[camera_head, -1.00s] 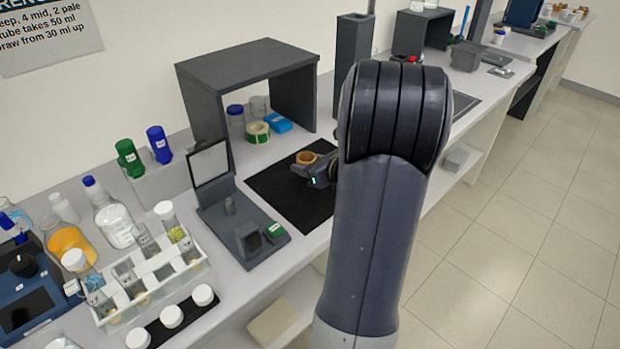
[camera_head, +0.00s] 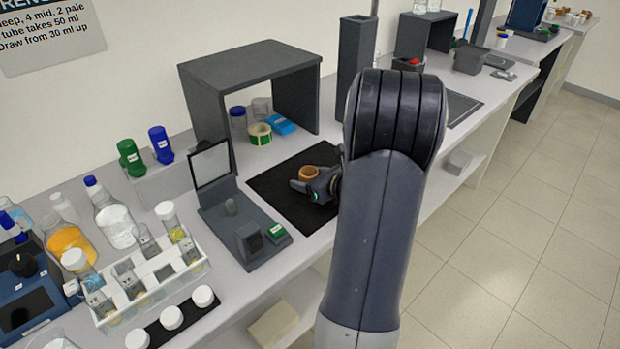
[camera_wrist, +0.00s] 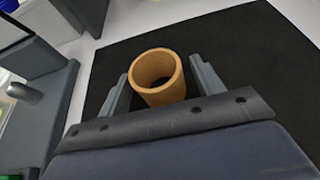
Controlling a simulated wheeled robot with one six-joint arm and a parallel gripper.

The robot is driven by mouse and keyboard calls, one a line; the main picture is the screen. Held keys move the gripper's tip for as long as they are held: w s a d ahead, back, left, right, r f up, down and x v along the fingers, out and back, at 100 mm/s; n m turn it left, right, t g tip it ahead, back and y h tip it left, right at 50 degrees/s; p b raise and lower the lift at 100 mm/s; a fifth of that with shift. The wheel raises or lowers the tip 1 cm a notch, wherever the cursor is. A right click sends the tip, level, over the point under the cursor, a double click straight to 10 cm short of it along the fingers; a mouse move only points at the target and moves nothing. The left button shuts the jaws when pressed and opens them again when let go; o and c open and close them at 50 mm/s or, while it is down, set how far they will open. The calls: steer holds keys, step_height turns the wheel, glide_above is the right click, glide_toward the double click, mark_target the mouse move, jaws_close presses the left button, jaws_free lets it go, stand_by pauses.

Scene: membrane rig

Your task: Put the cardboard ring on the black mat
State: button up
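The cardboard ring (camera_head: 309,173) is a short orange-brown tube. It appears to stand upright on the black mat (camera_head: 276,187), within its edges; its base is partly hidden by my gripper. In the wrist view the ring (camera_wrist: 157,77) sits between my two fingers, with a gap visible on each side. My gripper (camera_wrist: 158,85) is open around the ring, low over the black mat (camera_wrist: 245,45). In the head view my gripper (camera_head: 305,186) shows at the near side of the ring, and my arm hides the mat's right part.
A grey device with an upright panel (camera_head: 211,166) stands left of the mat. A grey open-fronted shelter (camera_head: 250,70) stands behind, with a green-and-cream tape roll (camera_head: 260,134) and a blue block (camera_head: 281,124) by it. A tube rack (camera_head: 150,272) stands at the front left.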

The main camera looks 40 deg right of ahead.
steer(key=shift+r+p, duration=0.2)
steer(key=shift+p, duration=0.1)
steer(key=v, duration=1.2)
steer(key=shift+f, duration=0.15)
